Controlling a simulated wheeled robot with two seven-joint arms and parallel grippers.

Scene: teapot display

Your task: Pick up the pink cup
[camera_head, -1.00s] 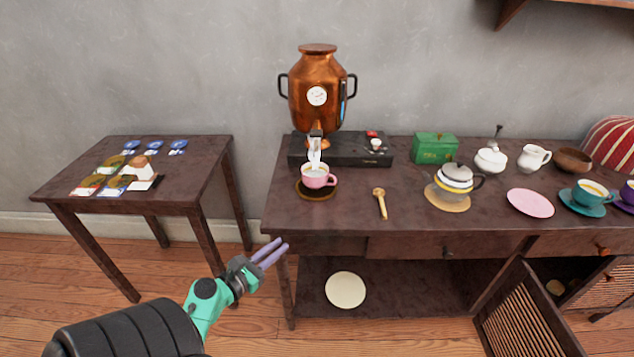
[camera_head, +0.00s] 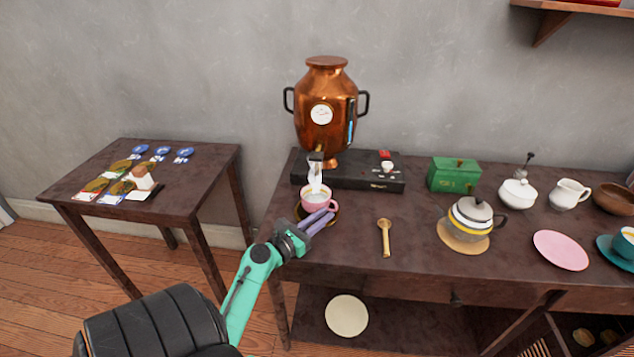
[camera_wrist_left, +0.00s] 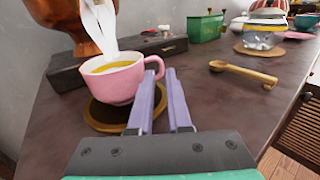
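The pink cup (camera_head: 309,204) stands upright on a dark round saucer with a gold rim, under the tap of the copper urn (camera_head: 323,110). A pale stream comes down from the tap to the cup, and yellowish liquid shows inside. My left gripper (camera_head: 320,220) is at the cup's right front side. In the left wrist view, the pink cup (camera_wrist_left: 112,84) has its handle right at the fingertips (camera_wrist_left: 161,74). The two purple fingers are a little apart, and the left one partly overlaps the handle. I cannot tell whether they touch it. My right gripper is not in view.
A wooden spoon (camera_head: 385,238) lies to the right of the cup. A glass teapot (camera_head: 468,216), a green box (camera_head: 455,174), a pink plate (camera_head: 560,250) and white pots stand further right. A black base (camera_head: 365,178) is behind the cup. A small table (camera_head: 200,165) stands left.

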